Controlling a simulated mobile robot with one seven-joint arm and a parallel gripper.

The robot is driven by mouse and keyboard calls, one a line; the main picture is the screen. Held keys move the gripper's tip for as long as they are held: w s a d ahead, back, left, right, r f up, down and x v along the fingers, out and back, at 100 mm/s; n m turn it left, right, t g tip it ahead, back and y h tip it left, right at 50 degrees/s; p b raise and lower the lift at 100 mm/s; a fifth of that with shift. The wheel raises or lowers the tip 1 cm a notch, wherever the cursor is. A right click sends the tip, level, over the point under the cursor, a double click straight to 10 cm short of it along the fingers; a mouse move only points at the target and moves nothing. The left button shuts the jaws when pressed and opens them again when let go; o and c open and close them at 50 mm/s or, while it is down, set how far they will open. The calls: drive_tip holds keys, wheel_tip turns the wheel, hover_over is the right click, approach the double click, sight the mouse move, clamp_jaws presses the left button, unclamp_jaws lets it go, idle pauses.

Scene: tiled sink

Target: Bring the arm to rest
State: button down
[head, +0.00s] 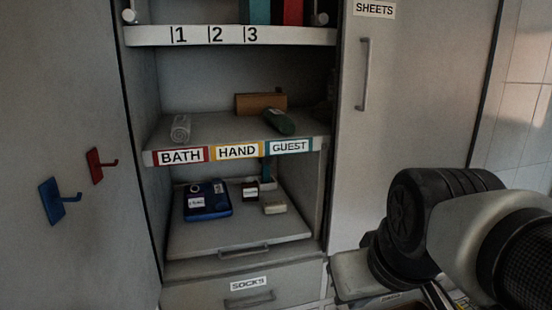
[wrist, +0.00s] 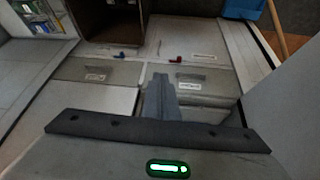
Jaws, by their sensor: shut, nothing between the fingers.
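My gripper (wrist: 161,82) shows in the wrist view, pointing away from the camera. Its grey fingers are together with nothing between them. A green light glows on its housing below. In the head view my arm fills the lower right, and the gripper itself cannot be made out there. The arm is bent in front of the tall cabinet door (head: 405,130) marked SHEETS.
An open cabinet holds a shelf labelled BATH, HAND and GUEST with a rolled white towel (head: 181,128) and a green roll (head: 279,122). Below lies a blue case (head: 207,201) above the SOCKS drawer (head: 215,299). Red (head: 97,165) and blue (head: 51,201) hooks protrude at left.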

wheel_tip(320, 180, up, 20)
drive_tip(key=s+d+m+p, duration=0.1)
drive_tip(key=s+p, duration=0.1)
drive_tip(key=p, duration=1.9)
drive_tip(key=shift+s+d+m, duration=0.25)
drive_tip(key=shift+d+m, duration=0.05)
drive_tip(key=shift+m, duration=0.1)
